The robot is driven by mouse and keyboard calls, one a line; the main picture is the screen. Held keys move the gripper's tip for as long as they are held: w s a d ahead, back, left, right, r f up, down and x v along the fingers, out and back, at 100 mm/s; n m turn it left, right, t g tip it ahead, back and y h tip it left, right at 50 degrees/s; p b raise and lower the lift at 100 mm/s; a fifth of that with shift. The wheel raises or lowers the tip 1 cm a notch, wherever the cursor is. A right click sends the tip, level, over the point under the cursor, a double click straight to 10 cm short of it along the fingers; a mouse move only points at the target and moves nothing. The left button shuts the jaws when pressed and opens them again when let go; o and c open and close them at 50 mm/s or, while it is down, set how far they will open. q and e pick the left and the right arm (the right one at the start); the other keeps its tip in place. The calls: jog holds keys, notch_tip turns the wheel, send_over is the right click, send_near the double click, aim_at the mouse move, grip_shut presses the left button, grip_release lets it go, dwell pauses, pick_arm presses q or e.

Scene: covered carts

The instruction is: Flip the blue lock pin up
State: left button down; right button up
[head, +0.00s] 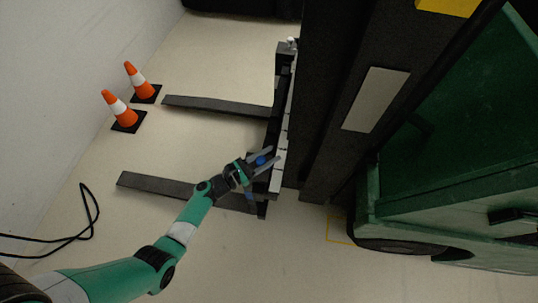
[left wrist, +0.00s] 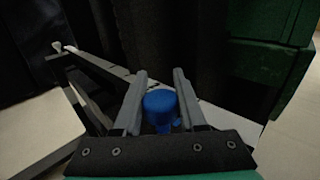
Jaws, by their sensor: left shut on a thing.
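The blue lock pin (head: 261,160) sits on the near part of the black fork carriage (head: 272,135) of a forklift. In the left wrist view the blue pin (left wrist: 160,103) shows its round head between my two grey fingers. My left gripper (head: 266,157) is at the carriage and shut on the pin; it also shows in the left wrist view (left wrist: 160,90). The pin's lower part is largely hidden by my gripper. My right gripper is in neither view.
Two dark forks (head: 218,105) reach left from the carriage; the near one (head: 155,185) passes beside my arm. The black mast (head: 335,90) and green truck body (head: 450,180) stand to the right. Two orange cones (head: 120,111) and a black cable (head: 88,215) are by the left wall.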

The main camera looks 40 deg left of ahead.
pick_arm(q)
notch_tip(320, 180, up, 4)
jog(key=p, duration=0.3)
jog(key=shift+f+p, duration=0.1)
jog(key=shift+p, duration=0.2)
jog(key=c, duration=0.5)
grip_release()
jog(key=shift+o, duration=0.2)
jog(key=shift+f, duration=0.15)
jog(key=shift+s, duration=0.1)
